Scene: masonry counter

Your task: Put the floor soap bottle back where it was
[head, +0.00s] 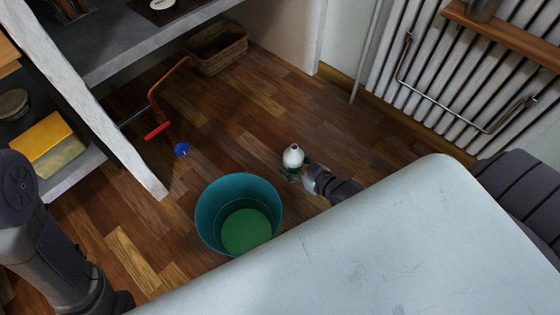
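The floor soap bottle (292,157) is upright, with a white top and a dark green lower part, just right of the teal bucket (208,216). My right gripper (304,171) reaches in from the right, low, with its fingers at the bottle's right side. The fingers and the bottle overlap in the picture, so I cannot tell whether they are closed on it. I also cannot tell whether the bottle's base touches the floor. My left arm is at the left edge; its gripper is out of the picture.
A pale counter (400,240) fills the lower right, in front of part of my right arm. A wicker basket (217,50), a red-handled tool (157,131) and a blue round piece (181,149) lie farther back. A radiator (455,65) lines the wall. Wooden floor (345,130) behind the bottle is clear.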

